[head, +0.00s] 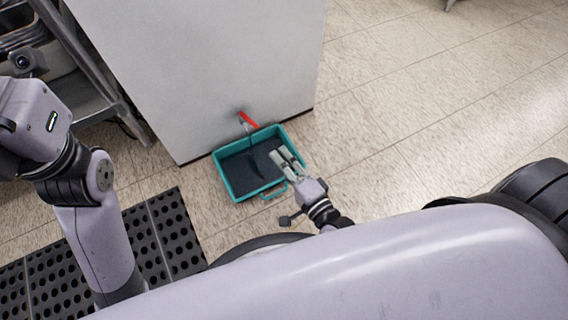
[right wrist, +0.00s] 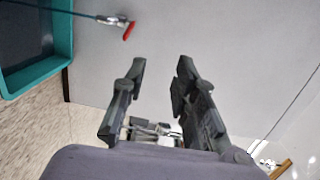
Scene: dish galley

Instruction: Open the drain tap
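The drain tap has a red lever (head: 249,120) and a metal body, and it sticks out low on the pale cabinet wall. It also shows in the right wrist view as a red handle (right wrist: 129,31) at the upper left, ahead of the fingers. A thin dark strand, like a stream of liquid, runs from its outlet to the teal tray (head: 228,184) below. My right gripper (head: 283,157) is over the tray's right side in the head view. In the right wrist view its fingers (right wrist: 160,70) are apart, with nothing between them, not touching the tap. My left gripper is not visible.
The tray holds a dark surface and stands on the tiled floor against the pale cabinet (head: 200,70). A metal rack (head: 85,95) stands at the left. A black perforated mat (head: 180,235) lies on the floor at lower left. The floor at right is clear.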

